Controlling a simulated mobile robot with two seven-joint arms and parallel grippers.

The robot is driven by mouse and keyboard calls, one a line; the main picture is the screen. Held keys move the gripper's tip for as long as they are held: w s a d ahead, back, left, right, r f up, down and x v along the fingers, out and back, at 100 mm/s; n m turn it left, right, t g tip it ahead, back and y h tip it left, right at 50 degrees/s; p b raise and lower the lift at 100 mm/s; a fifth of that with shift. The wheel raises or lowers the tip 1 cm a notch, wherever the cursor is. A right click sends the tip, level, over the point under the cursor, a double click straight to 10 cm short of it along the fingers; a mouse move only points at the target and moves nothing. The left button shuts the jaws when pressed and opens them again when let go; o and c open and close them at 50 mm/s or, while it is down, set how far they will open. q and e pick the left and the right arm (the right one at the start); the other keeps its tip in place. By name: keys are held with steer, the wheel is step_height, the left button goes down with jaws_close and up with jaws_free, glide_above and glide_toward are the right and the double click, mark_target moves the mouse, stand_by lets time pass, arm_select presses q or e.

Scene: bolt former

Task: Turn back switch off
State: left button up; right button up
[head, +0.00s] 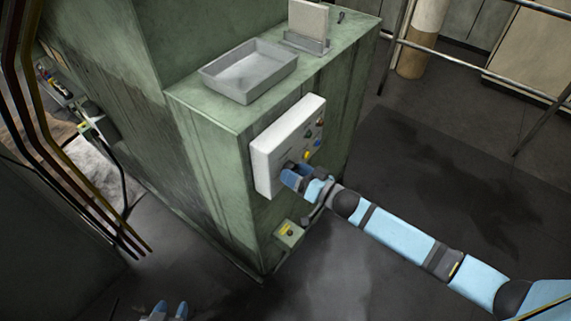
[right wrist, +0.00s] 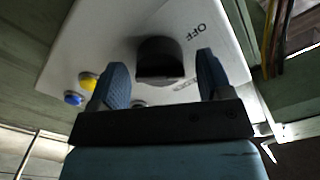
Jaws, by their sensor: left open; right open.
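A white control box (head: 282,146) is mounted on the side of the green machine. In the right wrist view its panel (right wrist: 105,35) fills the upper part and carries a black rotary switch knob (right wrist: 160,60) with the word OFF printed to its upper right. My right gripper (right wrist: 162,78) is open, with one blue finger on each side of the knob; whether either finger touches it I cannot tell. In the head view my right gripper (head: 289,172) is at the lower part of the box and hides the knob. My left gripper (head: 168,311) is open and empty at the bottom edge.
Yellow (right wrist: 87,81) and blue (right wrist: 73,98) buttons sit near the left finger in the wrist view. A grey tray (head: 247,77) stands on the machine top. Floor on the right is clear up to a railing.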

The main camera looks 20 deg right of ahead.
steer(key=shift+c, duration=0.9)
steer(key=c, duration=1)
steer(key=shift+o, duration=0.2)
steer(key=n+b, duration=0.1)
steer(key=n, duration=0.6)
steer(key=shift+n, duration=0.3)
steer(key=o, duration=1.1)
steer(key=shift+o, duration=0.2)
steer(key=p+v, duration=0.2)
steer(key=v, duration=0.6)
